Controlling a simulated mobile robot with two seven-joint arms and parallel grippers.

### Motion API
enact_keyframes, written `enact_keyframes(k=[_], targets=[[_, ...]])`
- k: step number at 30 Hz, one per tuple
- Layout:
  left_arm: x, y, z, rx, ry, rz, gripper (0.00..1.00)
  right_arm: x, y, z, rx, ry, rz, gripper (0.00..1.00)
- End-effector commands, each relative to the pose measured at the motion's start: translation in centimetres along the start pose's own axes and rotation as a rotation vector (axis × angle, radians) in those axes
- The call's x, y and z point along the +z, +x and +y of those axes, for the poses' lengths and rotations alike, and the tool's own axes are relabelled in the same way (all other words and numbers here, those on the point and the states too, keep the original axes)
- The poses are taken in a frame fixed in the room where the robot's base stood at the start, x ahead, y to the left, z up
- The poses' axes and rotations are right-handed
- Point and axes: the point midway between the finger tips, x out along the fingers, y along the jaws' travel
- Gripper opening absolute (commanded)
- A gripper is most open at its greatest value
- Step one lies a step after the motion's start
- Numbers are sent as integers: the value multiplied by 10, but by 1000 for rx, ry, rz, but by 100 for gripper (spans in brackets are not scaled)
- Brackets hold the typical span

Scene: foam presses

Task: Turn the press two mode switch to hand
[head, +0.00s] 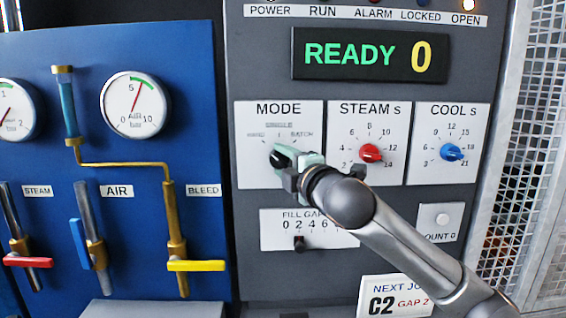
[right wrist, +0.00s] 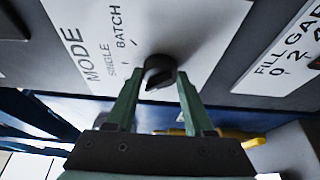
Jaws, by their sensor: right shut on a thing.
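The mode switch is a black knob (right wrist: 158,70) on a white plate (head: 250,175) marked MODE, with HAND at left, SINGLE at top and BATCH at right. My right gripper (head: 284,157) reaches it from the lower right and covers most of it in the head view. In the right wrist view the two green fingers (right wrist: 160,82) are closed on the knob from both sides. I cannot tell clearly which label the knob points to. My left gripper is not in view.
The display (head: 370,54) reads READY 0. A red STEAM knob (head: 370,153) and a blue COOL knob (head: 452,152) sit right of the mode plate. The FILL GAP slider (head: 299,243) is just below. A blue gauge panel (head: 130,220) with valves stands left; mesh (head: 510,150) stands right.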

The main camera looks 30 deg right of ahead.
Motion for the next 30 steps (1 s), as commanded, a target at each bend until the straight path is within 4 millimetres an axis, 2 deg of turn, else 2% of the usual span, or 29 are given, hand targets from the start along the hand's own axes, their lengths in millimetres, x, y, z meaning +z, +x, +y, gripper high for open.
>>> enact_keyframes(k=[2,3,10,18,22,26,30], targets=[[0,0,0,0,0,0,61,0,0,0,-1,0,1,0],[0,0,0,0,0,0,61,0,0,0,-1,0,1,56],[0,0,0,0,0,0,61,0,0,0,0,1,1,82],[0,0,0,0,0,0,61,0,-1,0,0,1,0,83],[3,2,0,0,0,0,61,0,-9,-1,0,0,-1,83],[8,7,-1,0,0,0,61,0,-29,-3,2,-4,0,83],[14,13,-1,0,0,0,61,0,-61,-2,5,-5,0,83]])
